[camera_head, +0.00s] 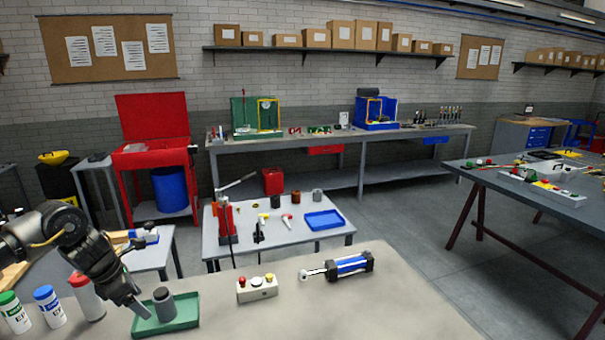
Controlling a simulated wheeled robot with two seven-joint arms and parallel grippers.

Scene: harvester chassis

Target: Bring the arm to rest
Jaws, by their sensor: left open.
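My left gripper (137,304) comes in from the left with its fingers pointing down, above the left part of a green tray (181,322). A dark grey cylinder (163,304) stands upright in the tray, just right of the fingertips. The gripper is open and nothing shows between its fingers. From this angle I cannot tell whether a finger touches the cylinder or the tray. My right gripper is not in view.
Bottles with green, blue (50,306) and red caps stand left of the tray. A button box (257,289) and a blue-black cylinder unit (349,266) lie to the right on the bench (390,315). The bench's front right is clear.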

